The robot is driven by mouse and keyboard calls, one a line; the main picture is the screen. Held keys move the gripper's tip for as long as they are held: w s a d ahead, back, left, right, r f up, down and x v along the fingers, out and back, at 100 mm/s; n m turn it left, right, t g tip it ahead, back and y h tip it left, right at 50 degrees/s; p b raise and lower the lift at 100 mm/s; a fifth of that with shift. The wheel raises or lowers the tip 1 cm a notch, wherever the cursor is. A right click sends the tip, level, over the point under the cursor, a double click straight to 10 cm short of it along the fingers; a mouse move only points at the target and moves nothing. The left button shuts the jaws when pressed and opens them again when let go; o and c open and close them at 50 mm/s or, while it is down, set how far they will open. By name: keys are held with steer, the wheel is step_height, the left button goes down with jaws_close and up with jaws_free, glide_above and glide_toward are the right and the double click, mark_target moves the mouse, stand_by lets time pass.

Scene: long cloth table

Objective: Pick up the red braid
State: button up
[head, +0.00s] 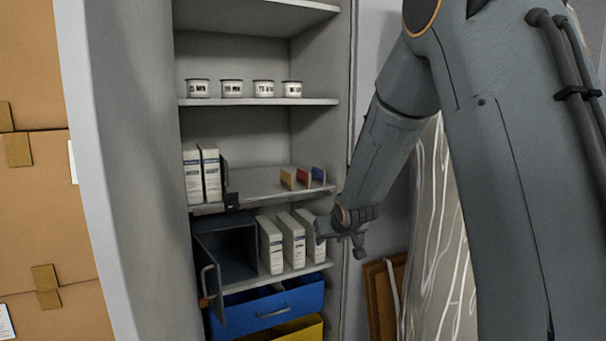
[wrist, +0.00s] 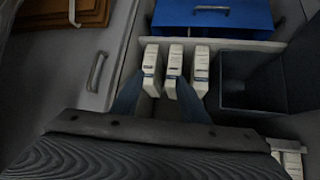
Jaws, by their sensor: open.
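White binders show beyond the fingers. The red piece is not visible in the wrist view.
Binders (head: 292,241) stand on the shelf below, beside a dark open box (head: 235,255) with its door swung out. A blue drawer (head: 272,309) is beneath. Two binders (head: 211,173) stand left on the red piece's shelf. Several white mugs (head: 232,88) sit above.

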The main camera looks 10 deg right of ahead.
steer(key=w+r+n+t+y+p, duration=0.1)
steer(key=w+r+t, duration=0.25)
steer(key=w, duration=0.35)
steer(key=w+r+t+y+p, duration=0.1)
steer(key=w+r+t, duration=0.1)
steer(key=w+r, duration=0.4)
steer(key=n+t+y+p, duration=0.1)
steer(key=n+t+y, duration=0.1)
steer(key=y, duration=0.1)
glide_toward(303, 169)
steer(key=shift+w+a+f, duration=0.2)
steer(key=shift+w+a, duration=0.15)
steer(key=shift+w, duration=0.1)
steer(key=shift+w+a+f, duration=0.2)
steer(key=shift+w+a, duration=0.1)
steer(key=shift+w, duration=0.2)
steer(key=shift+p+x, duration=0.35)
steer(key=shift+x, duration=0.75)
steer(key=shift+d+r+p+x, duration=0.1)
steer(key=shift+p+x, duration=0.3)
steer(key=shift+x, duration=0.55)
steer(key=shift+d+r+p+x, duration=0.1)
steer(key=shift+p+x, duration=0.25)
steer(key=shift+x, duration=0.6)
steer(key=shift+d+r+p+x, duration=0.15)
steer(key=shift+p+x, duration=0.25)
steer(key=shift+x, duration=0.5)
steer(key=shift+w, duration=0.1)
jaws_close()
